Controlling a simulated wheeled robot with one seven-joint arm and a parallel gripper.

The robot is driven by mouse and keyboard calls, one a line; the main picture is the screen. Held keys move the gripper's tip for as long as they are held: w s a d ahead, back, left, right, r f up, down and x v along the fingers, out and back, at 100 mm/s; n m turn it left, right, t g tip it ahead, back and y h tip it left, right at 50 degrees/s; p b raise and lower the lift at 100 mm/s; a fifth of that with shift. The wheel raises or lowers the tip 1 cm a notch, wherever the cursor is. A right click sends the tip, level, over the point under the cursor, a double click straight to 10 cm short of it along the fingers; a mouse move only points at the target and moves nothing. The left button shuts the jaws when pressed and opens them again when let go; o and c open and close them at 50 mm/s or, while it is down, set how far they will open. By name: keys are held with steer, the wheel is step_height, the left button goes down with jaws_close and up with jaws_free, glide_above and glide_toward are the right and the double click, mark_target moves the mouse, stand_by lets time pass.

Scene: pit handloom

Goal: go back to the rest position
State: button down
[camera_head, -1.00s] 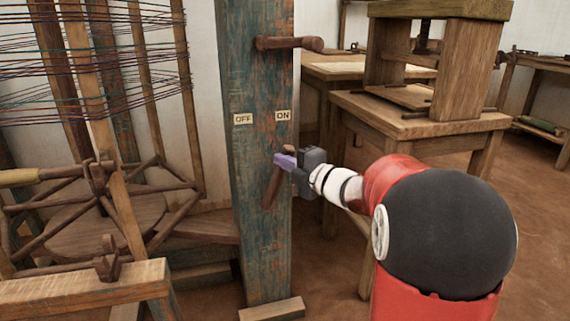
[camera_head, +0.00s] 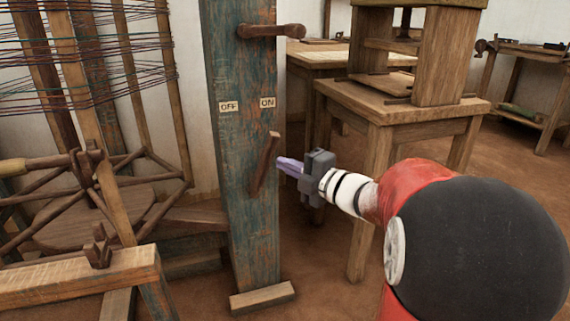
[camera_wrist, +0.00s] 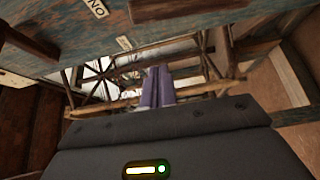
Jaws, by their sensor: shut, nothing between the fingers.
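My gripper (camera_head: 290,167) is at the right side of the blue-green post (camera_head: 240,220) in the head view, with its purple fingers shut and empty. The fingers point left toward a wooden lever (camera_head: 265,162) on the post; a small gap seems to show between them. The lever is tilted, its top leaning right toward the ON label (camera_head: 267,102). The OFF label (camera_head: 229,107) is to the left. In the wrist view the shut purple fingers (camera_wrist: 157,88) point at wooden frame parts, with the post across the top.
A wooden peg (camera_head: 270,31) sticks out high on the post. A wooden reel frame with threads (camera_head: 90,70) stands at left. A wooden table (camera_head: 400,110) carrying a press-like frame stands behind my arm. Bare floor shows at right.

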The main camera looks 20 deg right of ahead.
steer(key=s+d+m+h, duration=0.3)
steer(key=s+m+h, duration=0.2)
steer(key=m+h, duration=0.8)
steer(key=s+a+f+m+g+y, duration=0.1)
steer(key=s+a+f+m+g, duration=0.25)
steer(key=s, duration=0.35)
steer(key=s+a+f+m+g+y, duration=0.1)
steer(key=s+a+f+m+g, duration=0.2)
steer(key=s, duration=0.4)
steer(key=s+a+f+m+g+y, duration=0.1)
steer(key=s+a+f+m+g, duration=0.15)
steer(key=s+f+m, duration=0.35)
step_height(320, 180, up, 14)
steer(key=s+n+p, duration=0.1)
steer(key=p, duration=1.1)
steer(key=shift+d+g, duration=0.2)
steer(key=shift+g, duration=0.2)
steer(key=shift+n, duration=0.25)
